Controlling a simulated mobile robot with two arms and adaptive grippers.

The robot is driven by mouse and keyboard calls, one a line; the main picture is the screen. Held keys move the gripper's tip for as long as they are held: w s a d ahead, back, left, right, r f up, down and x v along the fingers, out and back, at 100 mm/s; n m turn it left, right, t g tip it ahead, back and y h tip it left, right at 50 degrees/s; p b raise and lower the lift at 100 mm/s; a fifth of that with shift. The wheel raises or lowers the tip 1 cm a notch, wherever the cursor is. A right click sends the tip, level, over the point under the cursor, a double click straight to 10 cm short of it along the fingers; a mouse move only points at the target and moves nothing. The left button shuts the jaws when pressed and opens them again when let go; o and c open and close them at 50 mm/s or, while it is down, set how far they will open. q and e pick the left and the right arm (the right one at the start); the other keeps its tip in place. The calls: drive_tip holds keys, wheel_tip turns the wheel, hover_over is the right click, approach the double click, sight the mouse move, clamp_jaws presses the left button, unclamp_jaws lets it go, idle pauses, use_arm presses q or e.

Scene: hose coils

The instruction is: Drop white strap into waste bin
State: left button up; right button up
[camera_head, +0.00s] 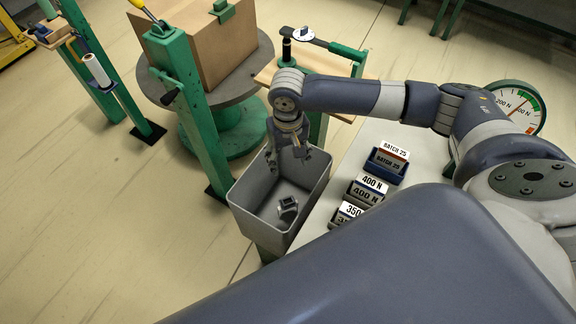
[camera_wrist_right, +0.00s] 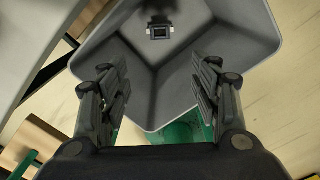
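The grey waste bin (camera_head: 259,217) is open at the top and stands beside the white table edge; its walls also fill the wrist view (camera_wrist_right: 250,35). My right gripper (camera_head: 288,158) hangs over the bin's far part, pointing down. In the wrist view its two fingers (camera_wrist_right: 160,92) are spread apart with nothing between them. My left gripper is out of view.
Labelled blocks stand on the white table: "BATCH 25" (camera_head: 388,166), "400 N" (camera_head: 366,191) and "350" (camera_head: 346,214). A dial gauge (camera_head: 514,107) is at the right. A cardboard box (camera_head: 206,44) sits on a round stand behind.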

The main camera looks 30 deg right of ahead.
wheel_tip(320, 180, up, 12)
idle(0.6)
drive_tip(key=shift+f, duration=0.1)
idle(0.4)
